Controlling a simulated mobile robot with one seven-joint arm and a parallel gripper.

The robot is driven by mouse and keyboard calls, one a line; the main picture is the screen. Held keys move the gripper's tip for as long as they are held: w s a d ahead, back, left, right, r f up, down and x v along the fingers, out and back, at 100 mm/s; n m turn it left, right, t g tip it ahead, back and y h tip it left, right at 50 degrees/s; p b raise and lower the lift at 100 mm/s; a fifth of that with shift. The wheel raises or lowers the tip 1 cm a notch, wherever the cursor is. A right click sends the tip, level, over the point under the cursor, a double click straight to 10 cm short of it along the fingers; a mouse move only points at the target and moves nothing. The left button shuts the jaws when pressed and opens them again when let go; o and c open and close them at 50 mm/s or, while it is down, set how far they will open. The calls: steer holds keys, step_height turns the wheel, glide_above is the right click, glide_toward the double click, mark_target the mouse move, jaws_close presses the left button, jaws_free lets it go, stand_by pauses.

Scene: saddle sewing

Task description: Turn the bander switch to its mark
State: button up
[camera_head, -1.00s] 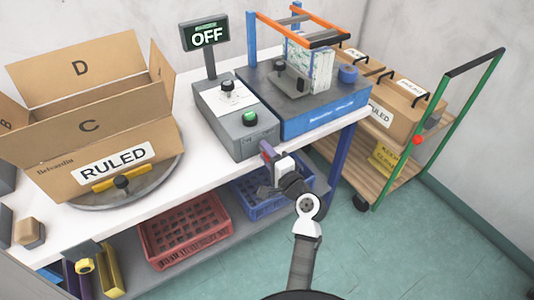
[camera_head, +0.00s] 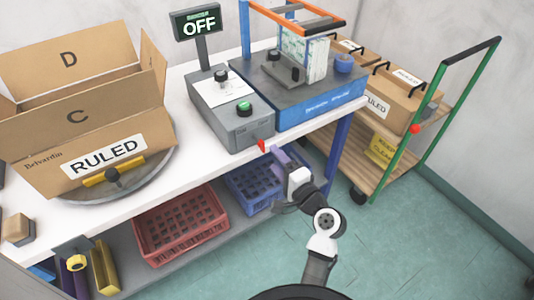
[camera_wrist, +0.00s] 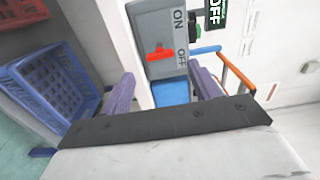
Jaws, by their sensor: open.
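The bander switch (camera_wrist: 160,53) is a red lever on a grey panel (camera_wrist: 152,20) marked ON and OFF. In the wrist view it lies crosswise beside the OFF lettering. In the head view the red lever (camera_head: 262,146) shows at the front of the grey control box (camera_head: 238,128). My gripper (camera_head: 277,156) is just in front of and below it, at the table's front edge. In the wrist view my gripper (camera_wrist: 162,78) has its two purple fingers spread apart with nothing between them; the lever lies beyond the tips, apart from them.
The display (camera_head: 197,24) reads OFF. A green button (camera_head: 244,107) and a black knob (camera_head: 221,76) top the control box. The blue bander (camera_head: 320,103) stands right of it. Red (camera_head: 180,232) and blue (camera_head: 250,190) crates sit on the shelf below. A cart (camera_head: 375,160) stands at right.

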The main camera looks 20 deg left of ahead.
steer(key=b+v, duration=0.1)
steer(key=v, duration=0.5)
stand_by(0.3)
